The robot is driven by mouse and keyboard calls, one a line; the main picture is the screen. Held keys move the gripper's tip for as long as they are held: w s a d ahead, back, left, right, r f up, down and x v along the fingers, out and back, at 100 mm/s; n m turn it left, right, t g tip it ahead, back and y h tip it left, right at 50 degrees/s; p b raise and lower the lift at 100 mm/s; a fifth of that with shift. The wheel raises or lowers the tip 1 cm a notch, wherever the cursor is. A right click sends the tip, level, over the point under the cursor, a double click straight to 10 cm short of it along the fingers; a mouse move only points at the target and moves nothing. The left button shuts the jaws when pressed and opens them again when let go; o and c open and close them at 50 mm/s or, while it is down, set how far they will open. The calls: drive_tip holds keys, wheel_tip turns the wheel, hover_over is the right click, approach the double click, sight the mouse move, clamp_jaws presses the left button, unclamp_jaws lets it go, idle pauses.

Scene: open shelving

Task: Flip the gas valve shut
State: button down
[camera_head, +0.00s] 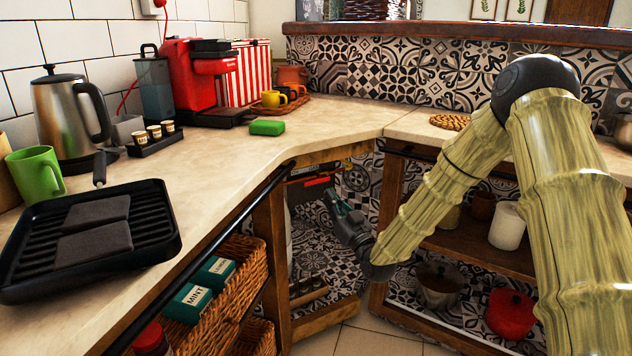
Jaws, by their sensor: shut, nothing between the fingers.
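A small red handle (317,181), which looks like the gas valve's lever, shows under the countertop in the corner opening between the shelf units. It looks roughly level, but it is too small to tell its setting. My gripper (331,196) reaches into this opening from the right, just below and right of the red handle. Its fingers are shut and empty, pointing up and left. I cannot tell whether the fingertips touch the handle. The body of the valve is mostly hidden in the shade under the counter.
The countertop (330,131) overhangs the opening. A wooden post (270,250) and wicker baskets (235,280) stand to the left. Shelves with a white canister (507,226), a dark pot (440,287) and a red pot (511,313) lie right. The floor (375,342) in front is clear.

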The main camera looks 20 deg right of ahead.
sight(318, 180)
drive_tip(key=shift+b+x, duration=1.4)
drive_tip(key=shift+x, duration=3.6)
